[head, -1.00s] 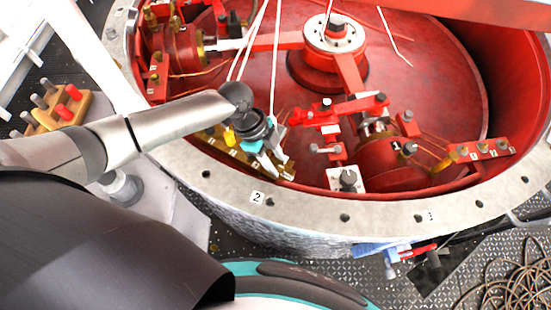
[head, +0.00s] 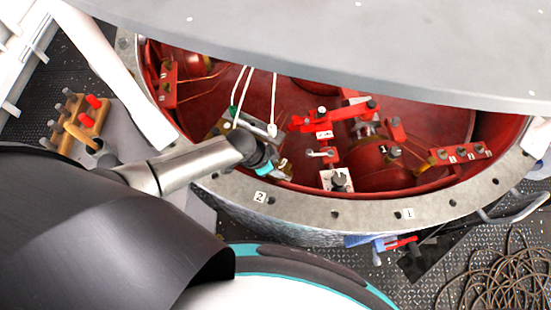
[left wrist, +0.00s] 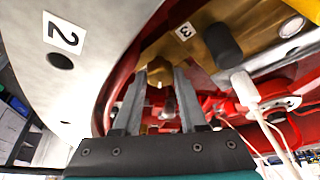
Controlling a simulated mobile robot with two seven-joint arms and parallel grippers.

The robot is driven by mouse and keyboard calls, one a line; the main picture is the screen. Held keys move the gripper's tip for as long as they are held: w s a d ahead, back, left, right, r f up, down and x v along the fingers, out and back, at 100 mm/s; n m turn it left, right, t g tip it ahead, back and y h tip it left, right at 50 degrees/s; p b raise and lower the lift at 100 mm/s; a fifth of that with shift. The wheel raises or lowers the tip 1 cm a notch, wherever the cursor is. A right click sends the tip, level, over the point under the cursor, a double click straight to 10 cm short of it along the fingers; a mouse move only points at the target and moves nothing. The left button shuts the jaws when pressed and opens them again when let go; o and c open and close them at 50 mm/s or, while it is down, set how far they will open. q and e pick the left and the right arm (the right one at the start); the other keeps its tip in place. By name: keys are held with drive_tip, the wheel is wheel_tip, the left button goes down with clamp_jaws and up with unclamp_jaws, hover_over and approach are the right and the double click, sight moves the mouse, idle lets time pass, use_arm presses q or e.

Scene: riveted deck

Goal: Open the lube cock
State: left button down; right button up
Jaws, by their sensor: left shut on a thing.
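My left gripper (head: 280,168) is low inside the red well, close to its near rim by the label 2. In the left wrist view its two fingers (left wrist: 160,78) point at a brass piece (left wrist: 157,66), which shows between the fingertips; I take it for the lube cock. The fingers are shut on it. It belongs to a brass block (left wrist: 205,48) with a label 3. In the head view my gripper and wrist hide the cock. I cannot tell how far it is turned. My right gripper is out of view.
A large grey plate (head: 330,40) covers the far part of the well. White cords (head: 274,100) hang beside my gripper. The pale rim (head: 310,205) is near my wrist. Red blocks and levers (head: 325,122) stand to the right. Coiled hose (head: 500,275) lies on the deck.

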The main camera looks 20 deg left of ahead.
use_arm(q)
drive_tip(key=n+p, duration=0.2)
drive_tip(key=n+t+y+p, duration=0.1)
drive_tip(key=n, duration=0.1)
drive_tip(key=shift+s+d+r+n+p, duration=0.1)
drive_tip(key=shift+s+d+n+p, duration=0.1)
drive_tip(key=shift+n+p, duration=0.15)
drive_tip(key=shift+n+y+p, duration=0.55)
drive_tip(key=shift+n+y, duration=0.05)
drive_tip(key=shift+n, duration=0.45)
drive_tip(key=shift+n+t+y, duration=0.3)
drive_tip(key=shift+n, duration=0.6)
drive_tip(key=shift+p, duration=0.3)
drive_tip(key=shift+c, duration=2.2)
unclamp_jaws()
drive_tip(key=shift+w, duration=0.1)
